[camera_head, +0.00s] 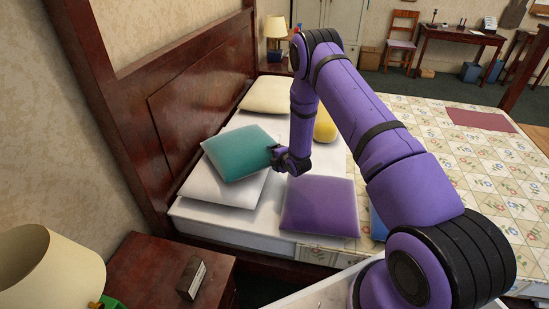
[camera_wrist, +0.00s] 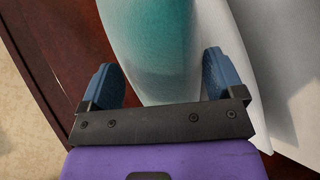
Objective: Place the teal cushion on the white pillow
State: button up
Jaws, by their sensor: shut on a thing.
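The teal cushion (camera_head: 238,152) is over the white pillow (camera_head: 222,187) at the head of the bed, tilted, with its near right corner at my gripper. Whether it touches the pillow all along its underside I cannot tell. My gripper (camera_head: 279,158) is shut on the cushion's right edge. In the wrist view the teal cushion (camera_wrist: 158,45) fills the space between the two blue fingers of my gripper (camera_wrist: 160,80). The white pillow (camera_wrist: 262,60) shows to the right of the fingers there. The pillow's middle is hidden under the cushion.
A purple cushion (camera_head: 320,206) lies on the bed right of the pillow. A yellow cushion (camera_head: 325,126) and a cream pillow (camera_head: 268,95) lie farther back. The dark wooden headboard (camera_head: 195,105) rises close on the left. A nightstand (camera_head: 150,272) with a lamp (camera_head: 45,268) stands in front.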

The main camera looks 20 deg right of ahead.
jog(key=o, duration=0.8)
jog(key=v, duration=1.2)
notch_tip(320, 180, up, 16)
jog(key=w+m+g+h, duration=0.1)
jog(key=w+m+h, duration=0.1)
jog(key=m, duration=0.3)
jog(key=s+a+r+m+g, duration=0.1)
jog(key=s+r+m, duration=0.25)
jog(key=r, duration=0.45)
jog(key=s+r+m+g, duration=0.15)
jog(key=s+r, duration=0.25)
jog(key=r, duration=0.4)
jog(key=s+a+r+m+g, duration=0.2)
jog(key=s+r+m, duration=0.3)
jog(key=s+r, duration=0.75)
jog(key=s+a+m, duration=0.1)
jog(key=s, duration=0.5)
jog(key=s+a+r+m+g, duration=0.1)
jog(key=s+m, duration=0.1)
jog(key=s, duration=0.5)
jog(key=s+a+r+m+g, duration=0.1)
jog(key=s, duration=0.6)
jog(key=shift+r+m, duration=0.15)
jog(key=shift+m, duration=0.25)
